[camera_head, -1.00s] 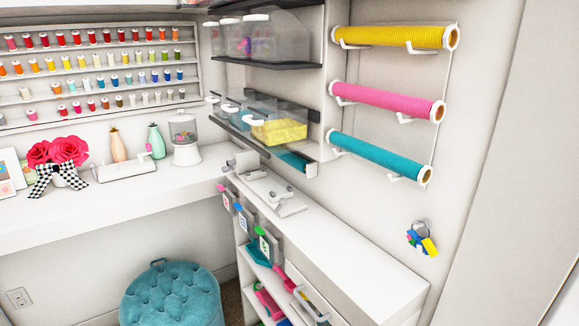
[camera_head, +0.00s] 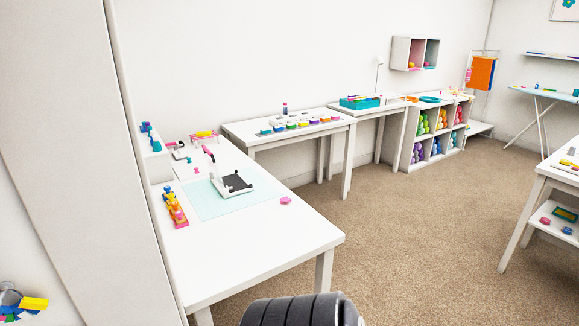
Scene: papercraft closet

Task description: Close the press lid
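A small white device with a dark flat plate, which looks like the press (camera_head: 235,184), stands on a pale mint mat (camera_head: 200,200) on the near white table. A thin white part, which looks like its lid (camera_head: 213,168), stands up at its left back side, tilted open, with a pink piece (camera_head: 209,152) at its top. A dark ribbed part of my own arm shows at the bottom edge; I cannot tell which arm. Neither gripper's fingers are in view, and nothing of mine is near the press.
The near white table (camera_head: 270,248) has a bare front part. Orange and pink items (camera_head: 174,208) and a pink piece (camera_head: 286,201) lie near the mat. A tall pale panel stands at the left. Open carpet (camera_head: 420,230) lies to the right of the table.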

